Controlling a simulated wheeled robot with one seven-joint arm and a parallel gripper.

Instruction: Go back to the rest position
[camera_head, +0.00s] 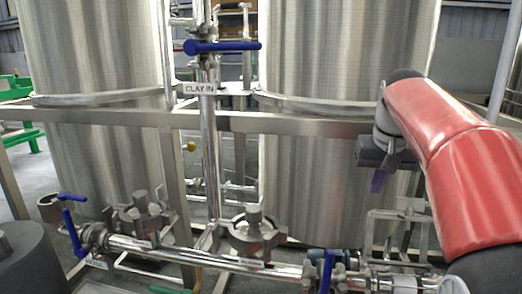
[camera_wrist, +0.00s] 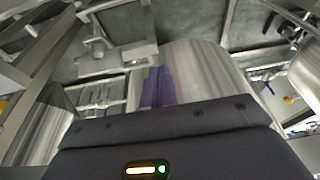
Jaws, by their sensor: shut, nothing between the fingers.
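My gripper (camera_head: 377,181) hangs at the end of my red arm on the right of the head view, in front of the right steel tank (camera_head: 310,180). Its purple fingers point down and are shut with nothing between them. In the wrist view the purple fingers (camera_wrist: 158,87) stand together beyond the dark gripper body. The gripper appears apart from the pipes and valves.
A steel rail (camera_head: 270,122) crosses in front of both tanks; the left tank (camera_head: 100,150) stands at left. A blue-handled valve (camera_head: 222,46) sits above the "CLAY IN" label (camera_head: 199,88). Low pipework (camera_head: 200,255) with blue-handled valves runs along the front.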

